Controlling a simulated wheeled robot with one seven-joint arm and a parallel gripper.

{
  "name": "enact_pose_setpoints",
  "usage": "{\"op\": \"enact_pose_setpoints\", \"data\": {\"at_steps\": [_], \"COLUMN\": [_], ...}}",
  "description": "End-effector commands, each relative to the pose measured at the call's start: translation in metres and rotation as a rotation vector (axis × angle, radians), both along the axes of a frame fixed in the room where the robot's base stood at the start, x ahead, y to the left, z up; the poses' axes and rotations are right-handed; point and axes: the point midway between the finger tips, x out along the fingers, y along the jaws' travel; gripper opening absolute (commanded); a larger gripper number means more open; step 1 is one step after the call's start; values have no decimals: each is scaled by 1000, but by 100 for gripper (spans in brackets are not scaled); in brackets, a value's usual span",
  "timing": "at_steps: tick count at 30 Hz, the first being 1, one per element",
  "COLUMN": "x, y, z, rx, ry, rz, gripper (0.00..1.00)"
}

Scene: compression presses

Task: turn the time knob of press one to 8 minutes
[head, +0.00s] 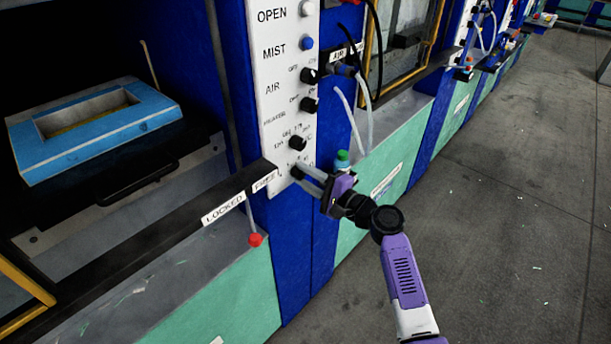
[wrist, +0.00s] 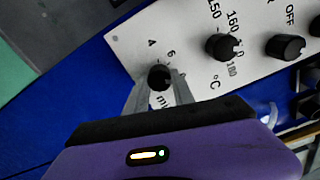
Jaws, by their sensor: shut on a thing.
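The time knob (wrist: 159,77) is small, round and black, on the white control panel (wrist: 130,38). In the wrist view the marks 4 and 6 and part of "min" show around it; the other marks are hidden by my fingers. I cannot tell where its pointer stands. My gripper (wrist: 158,90) has its two grey fingers shut on the knob's sides. In the head view my gripper (head: 302,173) reaches the lowest knob of the panel from the right, and its fingers mostly cover that knob.
The temperature knob (wrist: 222,46) sits close beside the time knob. A lever with a red ball (head: 255,240) hangs near the LOCKED label (head: 222,209). The press with the blue mould (head: 95,125) is at left; open floor (head: 510,200) lies right.

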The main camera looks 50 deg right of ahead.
Motion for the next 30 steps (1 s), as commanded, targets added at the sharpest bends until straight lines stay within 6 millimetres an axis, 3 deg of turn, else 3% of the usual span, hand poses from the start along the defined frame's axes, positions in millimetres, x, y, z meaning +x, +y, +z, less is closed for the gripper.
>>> {"op": "enact_pose_setpoints", "data": {"at_steps": [7, 8, 11, 22, 30], "x": [-1, -1, -1, -3, -42], "y": [-2, -2, -1, -1, -3], "z": [-2, -2, -1, -1, -3], "rx": [0, 0, 0, -1, -1], "ry": [2, 2, 2, 1, 2], "rz": [-4, -4, -4, -2, -5], "gripper": [0, 32, 51, 52, 52]}}
